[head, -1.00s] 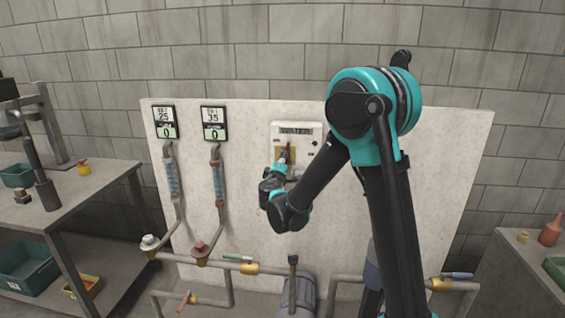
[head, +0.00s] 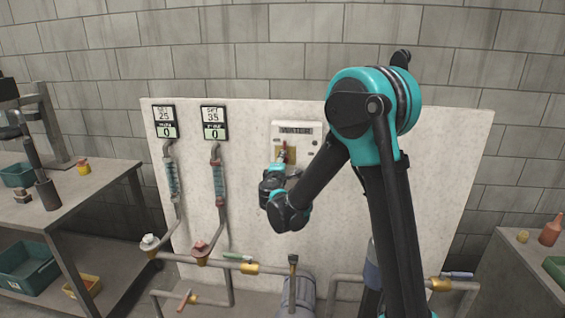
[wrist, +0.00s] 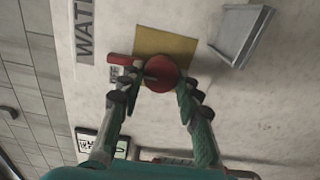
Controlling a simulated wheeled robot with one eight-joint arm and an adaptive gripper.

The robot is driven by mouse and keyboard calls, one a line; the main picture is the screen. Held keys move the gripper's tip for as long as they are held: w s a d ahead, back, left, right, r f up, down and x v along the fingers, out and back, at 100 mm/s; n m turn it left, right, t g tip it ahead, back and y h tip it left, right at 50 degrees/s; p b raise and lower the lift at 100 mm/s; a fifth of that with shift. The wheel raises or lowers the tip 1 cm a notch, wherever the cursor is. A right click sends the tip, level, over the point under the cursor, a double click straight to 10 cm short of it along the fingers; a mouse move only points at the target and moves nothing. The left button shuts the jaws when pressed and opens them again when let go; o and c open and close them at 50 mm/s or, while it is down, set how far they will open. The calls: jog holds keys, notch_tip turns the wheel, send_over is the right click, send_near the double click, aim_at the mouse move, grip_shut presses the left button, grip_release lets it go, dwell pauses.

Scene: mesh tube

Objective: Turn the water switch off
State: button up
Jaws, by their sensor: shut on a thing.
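The water switch is a red knob (wrist: 160,73) with a red lever reaching left from it, on a yellow plate (wrist: 166,44), in the wrist view. A sign with the letters "WATE" (wrist: 85,32) is beside it. In the head view the white switch box (head: 312,137) is on the pale panel, partly hidden by my arm. My gripper (wrist: 153,92) is shut on the red switch, with its fingers on either side of it. It also shows small in the head view (head: 281,161).
Two gauges (head: 164,122) (head: 213,124) with pipes are on the panel to the left. Pipes with valves (head: 249,268) run along the bottom. A workbench (head: 80,195) stands at left and another table (head: 525,262) at right. A grey bracket (wrist: 240,35) is near the switch.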

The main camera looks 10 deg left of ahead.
jog(key=o, duration=1.2)
jog(key=shift+c, duration=0.2)
jog(key=s, duration=1.2)
jog(key=shift+a, duration=0.25)
jog(key=s+d+f+m+g+h, duration=0.1)
jog(key=s+d+f+m+g, duration=0.15)
jog(key=d, duration=0.65)
jog(key=s+d+f+m+g+h, duration=0.2)
jog(key=d+f+m+g, duration=0.15)
jog(key=d, duration=0.45)
jog(key=s+d+f+m+g+h, duration=0.1)
jog(key=s+d+f+m+g, duration=0.2)
jog(key=d, duration=0.6)
jog(key=s+d+f+m+g+y, duration=0.2)
jog(key=s+f+m, duration=0.2)
jog(key=s, duration=0.5)
jog(key=s+d+f+m+g+y, duration=0.2)
jog(key=s+f+m, duration=0.2)
jog(key=s+f, duration=0.2)
jog(key=s, duration=0.2)
jog(key=shift+s+m+g+y, duration=0.3)
jog(key=shift+s+m+g, duration=0.05)
jog(key=shift+m+g, duration=0.05)
